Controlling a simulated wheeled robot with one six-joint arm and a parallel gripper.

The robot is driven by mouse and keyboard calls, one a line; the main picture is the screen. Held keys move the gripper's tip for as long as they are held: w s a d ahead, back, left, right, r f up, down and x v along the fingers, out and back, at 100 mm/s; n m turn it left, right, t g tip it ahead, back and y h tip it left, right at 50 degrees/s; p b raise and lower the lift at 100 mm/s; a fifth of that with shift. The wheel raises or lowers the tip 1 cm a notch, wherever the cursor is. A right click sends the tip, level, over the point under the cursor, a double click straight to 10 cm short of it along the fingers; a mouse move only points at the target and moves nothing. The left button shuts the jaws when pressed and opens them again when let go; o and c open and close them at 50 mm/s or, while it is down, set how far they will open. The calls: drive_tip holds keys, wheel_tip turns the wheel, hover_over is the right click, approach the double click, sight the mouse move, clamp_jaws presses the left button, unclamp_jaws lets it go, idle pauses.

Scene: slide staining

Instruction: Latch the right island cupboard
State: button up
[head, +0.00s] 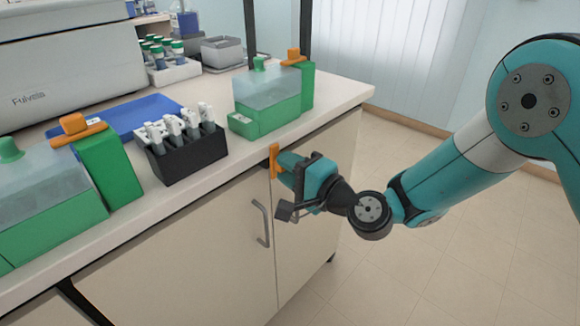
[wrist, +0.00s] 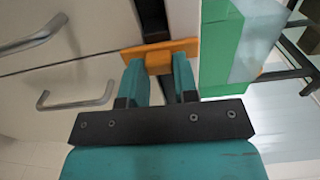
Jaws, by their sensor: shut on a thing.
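The island cupboard front has two pale doors, and the right door (head: 310,215) is flush with the left door (head: 215,240). An orange latch (head: 274,161) sits at the top of the seam between them, just under the counter edge. Its bar stands upright in the head view, in line with the seam. The latch (wrist: 188,46) also shows in the wrist view, with its knob between my fingertips. My gripper (head: 284,164) is shut on the latch knob. A metal handle (head: 261,223) is on the left door; the wrist view shows two handles.
On the counter (head: 350,92) stand green boxes with clear lids (head: 268,100), a black rack of white-capped bottles (head: 190,158) and a blue tray (head: 128,112). The floor (head: 420,260) right of the cupboard is clear.

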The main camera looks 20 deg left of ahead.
drive_tip(key=shift+a+r, duration=0.1)
drive_tip(key=o, duration=0.9)
drive_tip(key=b+v, duration=1.3)
drive_tip(key=v, duration=0.4)
drive_tip(key=shift+s+d+b, duration=0.15)
drive_tip(key=shift+d+b, duration=0.1)
drive_tip(key=shift+b, duration=0.05)
